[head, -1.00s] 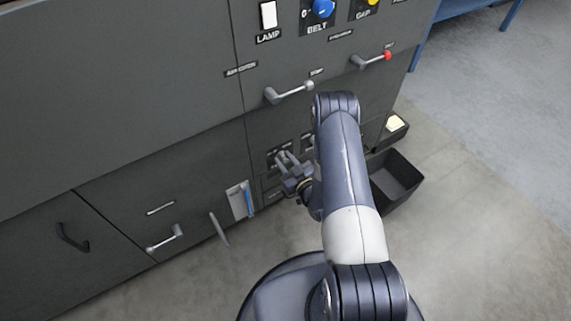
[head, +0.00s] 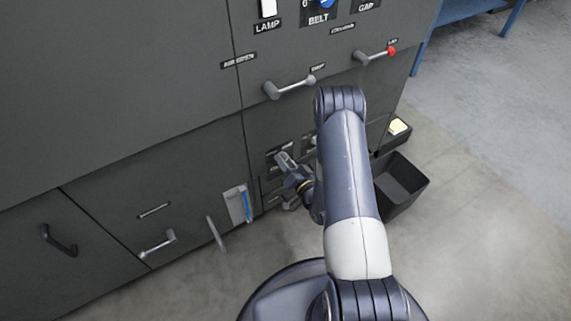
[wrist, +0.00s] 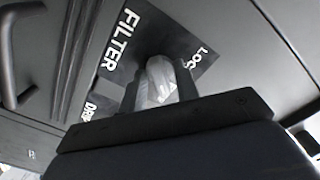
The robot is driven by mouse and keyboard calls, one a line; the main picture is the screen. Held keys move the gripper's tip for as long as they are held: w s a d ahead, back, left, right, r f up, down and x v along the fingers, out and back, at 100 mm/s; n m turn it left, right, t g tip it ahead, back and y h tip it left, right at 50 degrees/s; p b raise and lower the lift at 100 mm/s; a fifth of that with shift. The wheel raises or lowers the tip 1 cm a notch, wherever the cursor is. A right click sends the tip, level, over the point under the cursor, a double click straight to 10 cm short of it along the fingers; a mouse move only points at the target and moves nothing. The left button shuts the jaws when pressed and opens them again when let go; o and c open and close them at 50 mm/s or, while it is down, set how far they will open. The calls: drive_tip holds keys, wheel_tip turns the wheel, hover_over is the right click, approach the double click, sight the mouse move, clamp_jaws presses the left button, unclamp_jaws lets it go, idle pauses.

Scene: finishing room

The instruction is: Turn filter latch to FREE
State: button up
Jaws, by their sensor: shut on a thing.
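The filter latch (wrist: 160,78) is a pale grey knob on a dark plate marked FILTER (wrist: 120,38) in the wrist view. Part of the word LOCK (wrist: 196,62) shows to the right of the knob. The FREE mark is not visible, and I cannot tell the latch's exact setting. My gripper (wrist: 159,92) is shut on the latch, with a dark finger on either side of it. In the head view my gripper (head: 285,163) is at the low panel on the cabinet front, and its arm hides part of that panel.
A dark bar handle (wrist: 12,60) is at the left in the wrist view. Lever handles, including a red-tipped one (head: 375,54) and a grey one (head: 290,87), stick out above my arm. An open black bin (head: 405,185) stands on the floor to the right.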

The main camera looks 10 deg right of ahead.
drive_tip(key=shift+m, duration=0.6)
drive_tip(key=o, duration=0.6)
drive_tip(key=p+v, duration=0.1)
drive_tip(key=v, duration=0.9)
drive_tip(key=shift+s+d+p, duration=0.15)
drive_tip(key=shift+s+p, duration=0.25)
drive_tip(key=b+x, duration=0.2)
drive_tip(key=x, duration=0.9)
